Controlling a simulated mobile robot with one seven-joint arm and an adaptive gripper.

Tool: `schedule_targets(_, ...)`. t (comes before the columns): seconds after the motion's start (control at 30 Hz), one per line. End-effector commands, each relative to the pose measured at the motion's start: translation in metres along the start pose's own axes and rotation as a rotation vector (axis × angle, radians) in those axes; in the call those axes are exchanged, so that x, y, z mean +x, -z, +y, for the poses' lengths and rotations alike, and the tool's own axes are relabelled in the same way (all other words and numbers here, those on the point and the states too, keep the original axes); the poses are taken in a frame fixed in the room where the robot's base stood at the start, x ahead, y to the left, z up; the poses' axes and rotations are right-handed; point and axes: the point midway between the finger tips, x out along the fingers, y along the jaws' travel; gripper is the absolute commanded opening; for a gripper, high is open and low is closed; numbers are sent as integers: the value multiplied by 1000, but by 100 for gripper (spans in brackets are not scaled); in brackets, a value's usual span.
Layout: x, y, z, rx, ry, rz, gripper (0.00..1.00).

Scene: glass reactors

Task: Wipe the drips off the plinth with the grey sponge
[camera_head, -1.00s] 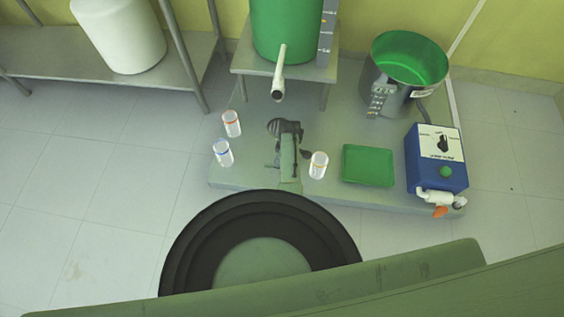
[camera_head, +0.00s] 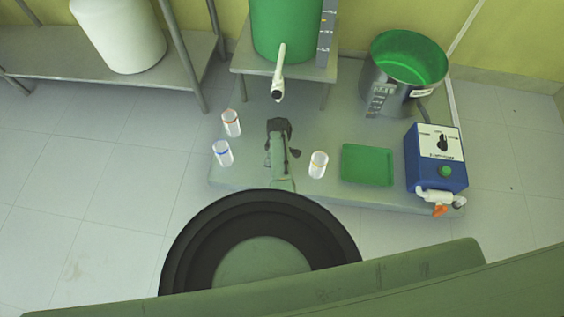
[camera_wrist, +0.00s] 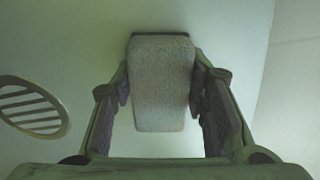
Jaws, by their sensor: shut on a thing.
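The grey sponge (camera_wrist: 162,85) is between the two fingers of my gripper (camera_wrist: 162,95) in the wrist view, and the gripper is shut on it. In the head view my gripper (camera_head: 279,126) is over the middle of the grey plinth (camera_head: 325,120), between the jars and below the white spout. The arm and gripper hide the sponge there. I cannot tell whether the sponge touches the plinth. No drips can be made out on the visible surface; the part under my gripper is hidden.
Jars with orange (camera_head: 231,123), blue (camera_head: 223,153) and yellow (camera_head: 318,165) bands stand close around my gripper. A green tray (camera_head: 367,165), blue control box (camera_head: 436,158) and steel pot (camera_head: 392,95) are right. The white spout (camera_head: 279,75) overhangs behind. A slotted grate (camera_wrist: 34,106) shows left.

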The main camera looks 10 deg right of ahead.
Motion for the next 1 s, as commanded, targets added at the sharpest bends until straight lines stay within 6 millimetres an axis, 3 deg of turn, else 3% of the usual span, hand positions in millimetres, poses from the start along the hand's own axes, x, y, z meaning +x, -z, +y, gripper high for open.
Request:
schedule_targets(0.3,1,28,-8,-6,4,1,0)
schedule_targets(0.67,0,43,-10,-4,2,0,0)
schedule_targets(1.0,3,72,-16,-5,1,0,0)
